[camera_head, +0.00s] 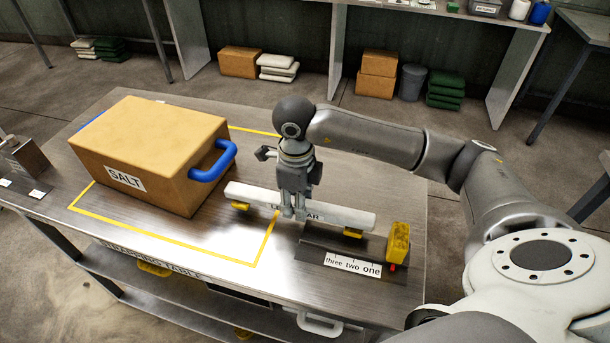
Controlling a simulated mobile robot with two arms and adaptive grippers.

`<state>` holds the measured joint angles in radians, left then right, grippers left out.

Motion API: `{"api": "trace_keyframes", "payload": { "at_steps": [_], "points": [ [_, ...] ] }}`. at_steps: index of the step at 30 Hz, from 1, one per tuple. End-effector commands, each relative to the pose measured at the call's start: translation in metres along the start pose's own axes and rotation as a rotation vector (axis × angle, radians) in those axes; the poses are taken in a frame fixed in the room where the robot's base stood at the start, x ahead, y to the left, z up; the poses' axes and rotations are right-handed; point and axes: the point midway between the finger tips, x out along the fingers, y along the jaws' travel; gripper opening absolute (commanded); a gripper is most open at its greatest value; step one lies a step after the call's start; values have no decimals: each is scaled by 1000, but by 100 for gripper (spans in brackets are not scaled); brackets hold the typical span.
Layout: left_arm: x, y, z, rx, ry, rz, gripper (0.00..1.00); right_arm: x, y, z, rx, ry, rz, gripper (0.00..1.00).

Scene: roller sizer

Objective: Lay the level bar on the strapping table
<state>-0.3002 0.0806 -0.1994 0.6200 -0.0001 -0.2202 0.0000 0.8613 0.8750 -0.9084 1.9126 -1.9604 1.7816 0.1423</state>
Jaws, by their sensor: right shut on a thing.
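The level bar (345,218) is a long white bar with dark lettering, partly covered by my fingers, and a yellow piece below each end. My right gripper (293,214) points down and is shut on the bar near its middle. The bar is roughly level over the front right part of the strapping table (215,244), a metal table with its name on the front edge. I cannot tell whether the bar touches the tabletop. My left gripper is not in view.
A cardboard box marked SALT (150,152) with blue handles stands left of the bar, inside a yellow outline (160,237). A dark strip labelled three two one (352,264) and a yellow block (398,242) are at the right front. A grey device (22,158) stands at far left.

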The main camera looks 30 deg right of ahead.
Motion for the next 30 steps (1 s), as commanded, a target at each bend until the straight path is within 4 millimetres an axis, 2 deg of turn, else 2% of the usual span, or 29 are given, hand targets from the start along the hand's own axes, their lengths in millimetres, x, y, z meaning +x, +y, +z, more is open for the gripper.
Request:
{"api": "trace_keyframes", "payload": {
  "at_steps": [1, 6, 12, 17, 25, 30],
  "points": [
    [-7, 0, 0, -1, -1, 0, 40, -4, -15, 0, 8, 2, 0, 0],
    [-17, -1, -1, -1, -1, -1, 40, -3, -59, 0, 6, 0, -1, 0],
    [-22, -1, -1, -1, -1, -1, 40, -2, -91, 1, 1, -1, 0, 0],
    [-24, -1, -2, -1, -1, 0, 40, 1, -98, 1, -2, -1, 0, 0],
    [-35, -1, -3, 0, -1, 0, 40, 33, -97, 0, -2, 1, 1, 0],
    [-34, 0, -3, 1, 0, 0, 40, 35, -97, 1, -2, -2, -1, 0]
  ]
}}
